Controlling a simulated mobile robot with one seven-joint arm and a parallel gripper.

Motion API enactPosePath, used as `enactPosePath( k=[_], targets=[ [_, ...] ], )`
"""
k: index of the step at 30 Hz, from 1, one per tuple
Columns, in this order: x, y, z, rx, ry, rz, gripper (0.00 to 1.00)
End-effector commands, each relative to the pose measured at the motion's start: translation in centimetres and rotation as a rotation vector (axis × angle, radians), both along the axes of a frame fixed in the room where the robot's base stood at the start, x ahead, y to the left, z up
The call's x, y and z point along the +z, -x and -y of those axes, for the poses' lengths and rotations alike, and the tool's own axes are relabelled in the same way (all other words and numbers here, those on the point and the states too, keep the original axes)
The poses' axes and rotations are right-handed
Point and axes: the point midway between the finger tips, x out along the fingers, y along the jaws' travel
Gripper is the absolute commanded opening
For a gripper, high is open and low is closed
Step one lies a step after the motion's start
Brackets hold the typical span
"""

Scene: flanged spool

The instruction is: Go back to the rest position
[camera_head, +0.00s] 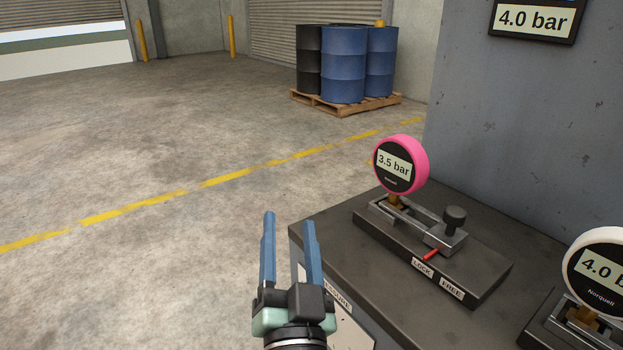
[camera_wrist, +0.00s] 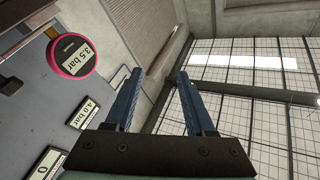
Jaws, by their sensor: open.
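My gripper (camera_head: 289,222) is open, with two long blue fingers pointing up and nothing between them. It is in the lower middle of the head view, left of the dark bench top. In the wrist view my gripper (camera_wrist: 160,80) also shows empty, with walls and a gridded ceiling beyond. A pink-rimmed gauge (camera_head: 401,165) reading 3.5 bar stands upright on a metal fixture (camera_head: 428,240) to the right, apart from my gripper. The gauge also shows at the upper left of the wrist view (camera_wrist: 71,54). A red lever (camera_head: 431,254) sits near the LOCK label.
A white-rimmed gauge (camera_head: 596,272) reading 4.0 stands at the right edge. The grey panel (camera_head: 500,130) rises behind the bench (camera_head: 325,232), with a 4.0 bar display (camera_head: 534,20). Blue drums (camera_head: 343,65) on a pallet stand far back. The floor at left is clear.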

Motion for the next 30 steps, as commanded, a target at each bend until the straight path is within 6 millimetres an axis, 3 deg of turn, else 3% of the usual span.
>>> enactPosePath(
  k=[1,6,12,16,18,26,30],
  targets=[
    [4.5,0.2,0.2,-0.021,0.039,0.076,0.55],
    [16.3,3.1,1.1,-0.116,0.179,0.273,0.55],
    [26.2,8.5,2.2,-0.245,0.301,0.456,0.55],
    [31.0,12.9,2.9,-0.336,0.364,0.562,0.55],
    [33.1,12.0,2.8,-0.323,0.361,0.537,0.55],
    [39.7,11.9,2.7,-0.319,0.358,0.536,0.55],
    [44.2,11.8,2.7,-0.318,0.357,0.535,0.55]
  ],
)
